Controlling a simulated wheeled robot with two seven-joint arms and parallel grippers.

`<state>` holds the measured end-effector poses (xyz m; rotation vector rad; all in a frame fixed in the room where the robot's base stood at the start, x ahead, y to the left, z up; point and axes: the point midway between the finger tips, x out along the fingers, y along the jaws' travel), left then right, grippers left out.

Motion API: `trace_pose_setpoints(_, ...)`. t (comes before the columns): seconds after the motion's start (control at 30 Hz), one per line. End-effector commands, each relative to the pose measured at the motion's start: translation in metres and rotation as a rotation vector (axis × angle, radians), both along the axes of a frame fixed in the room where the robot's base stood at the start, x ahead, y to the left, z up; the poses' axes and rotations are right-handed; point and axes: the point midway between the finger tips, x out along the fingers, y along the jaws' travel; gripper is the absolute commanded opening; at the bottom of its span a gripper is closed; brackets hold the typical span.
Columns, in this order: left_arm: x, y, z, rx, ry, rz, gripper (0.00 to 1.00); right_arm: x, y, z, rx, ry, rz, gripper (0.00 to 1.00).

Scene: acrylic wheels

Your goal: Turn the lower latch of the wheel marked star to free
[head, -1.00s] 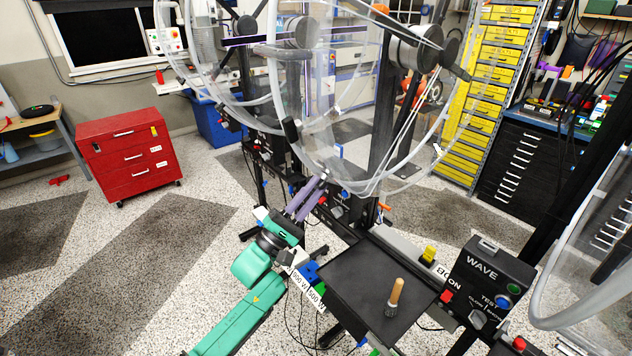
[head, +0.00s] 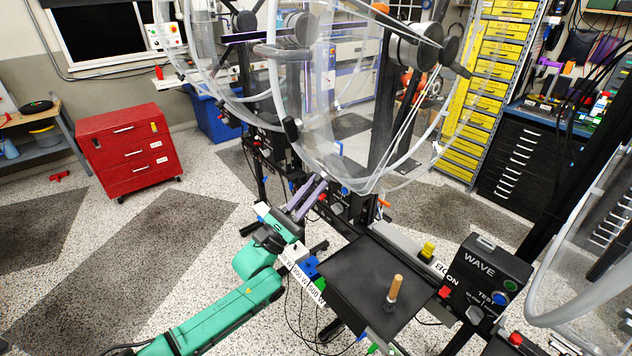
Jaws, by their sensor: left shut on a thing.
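A large clear acrylic wheel (head: 376,186) stands upright in the middle of the head view. Its lower rim comes down beside my left gripper. My left gripper (head: 320,184) has purple fingers that reach up and right from my green arm to this lower rim. The fingers are close together, shut on a small part at the rim that they mostly hide; it appears to be the lower latch. A black latch-like block (head: 291,130) sits higher on the wheel's left side. I cannot make out a star mark or the latch's setting. My right gripper is not in view.
A black tray (head: 350,285) with a wooden-handled tool (head: 394,290) lies right of my left arm. A black WAVE control box (head: 485,275) stands further right. More clear wheels stand behind and at the right edge. A red cabinet (head: 130,150) is at left; the floor before it is clear.

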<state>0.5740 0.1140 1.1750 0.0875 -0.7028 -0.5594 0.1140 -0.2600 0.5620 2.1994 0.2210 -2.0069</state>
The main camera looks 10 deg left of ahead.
Motion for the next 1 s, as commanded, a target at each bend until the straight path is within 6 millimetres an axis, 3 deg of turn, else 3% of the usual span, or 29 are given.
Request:
trace_pose_setpoints(0.2,0.0,0.0,-0.003,-0.102,0.087,-0.103,0.0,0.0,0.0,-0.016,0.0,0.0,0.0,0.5)
trace_pose_setpoints(0.83,0.0,0.0,-0.001,-0.204,0.163,-0.194,0.0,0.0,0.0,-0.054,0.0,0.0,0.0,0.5)
trace_pose_setpoints(0.87,0.0,0.0,0.0,-0.206,0.165,-0.196,0.21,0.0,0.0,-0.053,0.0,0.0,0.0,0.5)
trace_pose_setpoints(0.93,0.0,0.0,0.002,-0.206,0.165,-0.195,0.48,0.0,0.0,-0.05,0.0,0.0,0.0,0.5)
trace_pose_setpoints(0.97,0.0,0.0,0.002,-0.205,0.166,-0.195,0.55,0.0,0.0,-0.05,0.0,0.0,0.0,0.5)
trace_pose_setpoints(1.0,0.0,0.0,0.002,-0.205,0.166,-0.195,0.55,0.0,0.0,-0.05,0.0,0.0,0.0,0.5)
